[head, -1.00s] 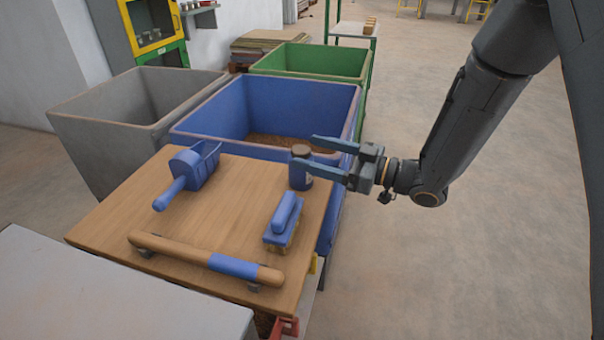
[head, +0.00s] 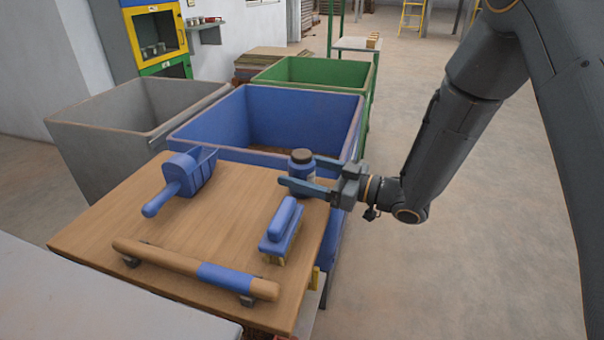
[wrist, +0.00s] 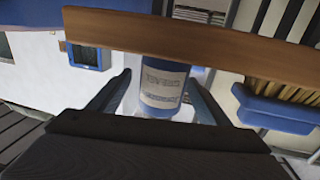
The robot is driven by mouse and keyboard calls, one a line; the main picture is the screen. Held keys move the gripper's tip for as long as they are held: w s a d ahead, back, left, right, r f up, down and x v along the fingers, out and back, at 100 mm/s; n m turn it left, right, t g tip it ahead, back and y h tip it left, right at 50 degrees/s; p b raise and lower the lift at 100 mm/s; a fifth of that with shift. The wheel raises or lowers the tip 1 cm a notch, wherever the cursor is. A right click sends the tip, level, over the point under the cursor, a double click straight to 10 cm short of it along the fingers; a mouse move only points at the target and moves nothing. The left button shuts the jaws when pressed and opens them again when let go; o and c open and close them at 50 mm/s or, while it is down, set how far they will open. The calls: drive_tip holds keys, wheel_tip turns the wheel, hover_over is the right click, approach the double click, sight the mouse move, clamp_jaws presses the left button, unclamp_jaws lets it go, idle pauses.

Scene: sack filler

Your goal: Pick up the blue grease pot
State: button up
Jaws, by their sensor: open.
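The blue grease pot (head: 302,168) has a brown lid and stands upright near the far right corner of the wooden board. In the wrist view the pot (wrist: 163,88) shows a white label and sits between my two fingers. My gripper (head: 297,174) comes in from the right, level with the pot, with one finger on the far side and one on the near side. The jaws are open, and I cannot tell whether either finger touches the pot.
On the wooden board (head: 215,220) are a blue scoop (head: 186,178), a blue-backed brush (head: 282,228) close in front of my gripper, and a handle bar (head: 190,268). A blue bin (head: 215,128) stands behind, with grey (head: 105,130) and green (head: 305,72) bins beside it. Floor at right is clear.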

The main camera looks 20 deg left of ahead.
drive_tip(key=a, duration=0.3)
drive_tip(key=shift+s+a+r, duration=0.1)
drive_tip(key=shift+a+r, duration=0.05)
drive_tip(key=shift+a, duration=0.25)
drive_tip(key=shift+c, duration=0.4)
drive_tip(key=c, duration=1.1)
drive_tip(key=shift+c, duration=0.9)
drive_tip(key=shift+r, duration=0.1)
